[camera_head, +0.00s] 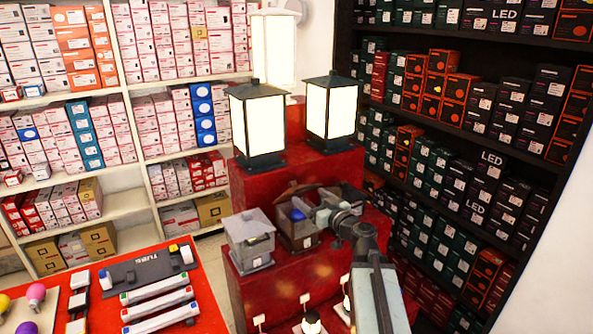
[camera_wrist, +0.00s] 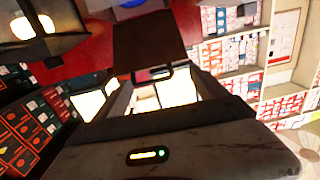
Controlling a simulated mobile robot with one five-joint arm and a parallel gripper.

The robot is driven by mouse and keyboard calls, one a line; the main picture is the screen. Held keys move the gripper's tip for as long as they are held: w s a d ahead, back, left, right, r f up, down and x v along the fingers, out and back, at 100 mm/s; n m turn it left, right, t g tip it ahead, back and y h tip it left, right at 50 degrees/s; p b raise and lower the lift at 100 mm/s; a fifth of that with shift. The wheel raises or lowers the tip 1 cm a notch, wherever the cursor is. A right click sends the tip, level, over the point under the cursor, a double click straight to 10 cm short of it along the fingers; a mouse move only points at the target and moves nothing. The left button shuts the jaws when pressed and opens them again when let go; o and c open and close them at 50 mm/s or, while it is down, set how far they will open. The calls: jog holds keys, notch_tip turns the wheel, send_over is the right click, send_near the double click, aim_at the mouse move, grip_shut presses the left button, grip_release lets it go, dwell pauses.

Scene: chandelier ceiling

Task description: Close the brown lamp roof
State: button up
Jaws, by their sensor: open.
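The brown lamp (camera_head: 299,236) stands on the red stepped display, with a blue bulb (camera_head: 297,214) showing inside its open top. Its roof (camera_head: 298,188) appears raised at the back, partly hidden by my arm. In the wrist view a dark brown panel (camera_wrist: 150,42) with a small handle-like loop hangs in the upper middle; it looks like the roof, but I cannot be sure. My gripper (camera_head: 318,211) is at the right side of the lamp, near its top edge, and open. Its fingertips are hard to make out, and I cannot tell whether they touch the lamp.
A grey lamp (camera_head: 249,240) with its roof on stands just left of the brown lamp. Two lit lanterns (camera_head: 257,124) (camera_head: 331,112) stand on the step above. Small lamps (camera_head: 311,322) are on the lower step. A red table (camera_head: 210,300) with tubes is at the lower left.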

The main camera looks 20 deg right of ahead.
aim_at(307, 187)
jog(key=shift+h, duration=0.3)
jog(key=w, duration=0.5)
jog(key=w+r, duration=0.1)
jog(key=w, duration=0.2)
jog(key=shift+w, duration=0.2)
jog(key=shift+s, duration=0.1)
jog(key=shift+c, duration=0.3)
